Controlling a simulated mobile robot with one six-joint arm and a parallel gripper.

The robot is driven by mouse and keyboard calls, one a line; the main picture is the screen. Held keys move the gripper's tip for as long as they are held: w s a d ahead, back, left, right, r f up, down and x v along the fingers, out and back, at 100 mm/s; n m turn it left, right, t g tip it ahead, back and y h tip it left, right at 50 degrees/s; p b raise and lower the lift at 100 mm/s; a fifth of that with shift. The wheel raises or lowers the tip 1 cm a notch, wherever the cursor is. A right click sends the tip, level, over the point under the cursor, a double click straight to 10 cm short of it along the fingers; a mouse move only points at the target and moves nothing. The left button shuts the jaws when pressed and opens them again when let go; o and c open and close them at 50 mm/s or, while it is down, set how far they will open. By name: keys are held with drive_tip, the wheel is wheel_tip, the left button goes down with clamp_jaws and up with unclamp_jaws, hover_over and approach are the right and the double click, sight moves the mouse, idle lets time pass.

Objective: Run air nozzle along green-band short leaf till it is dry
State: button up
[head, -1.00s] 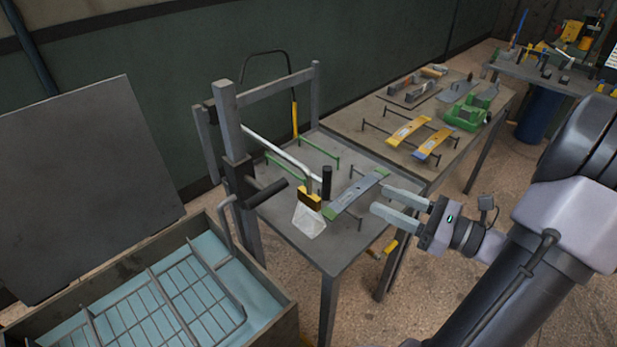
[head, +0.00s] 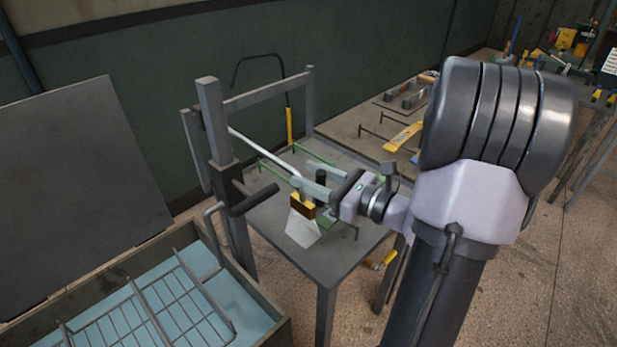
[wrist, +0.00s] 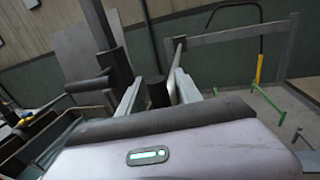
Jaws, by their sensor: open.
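My gripper (head: 301,174) is open over the near table, fingers pointing left. In the wrist view its fingers (wrist: 160,88) show with a black upright cylinder (wrist: 157,92) between or beyond them; I cannot tell if they touch it. The cylinder (head: 322,181) also shows in the head view. A pale rod (head: 262,150) slants from the post to near the fingertips; it may be the air nozzle's pipe. The green-band short leaf is mostly hidden behind my gripper; a green end (head: 325,221) shows. A yellow-and-brown block (head: 302,204) with a pale clear wedge (head: 302,228) stands beside it.
A grey post frame (head: 212,125) with a black handle stands at the table's left. An open tank (head: 265,335) with blue liquid and a wire rack is front left. A farther table (head: 352,130) bears a yellow leaf (head: 404,136) and tools. A yellow-handled tool (head: 382,261) is low beside the near table.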

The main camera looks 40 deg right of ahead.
drive_tip(key=shift+w+a, duration=0.1)
drive_tip(key=shift+w, duration=0.1)
clamp_jaws()
idle(1.3)
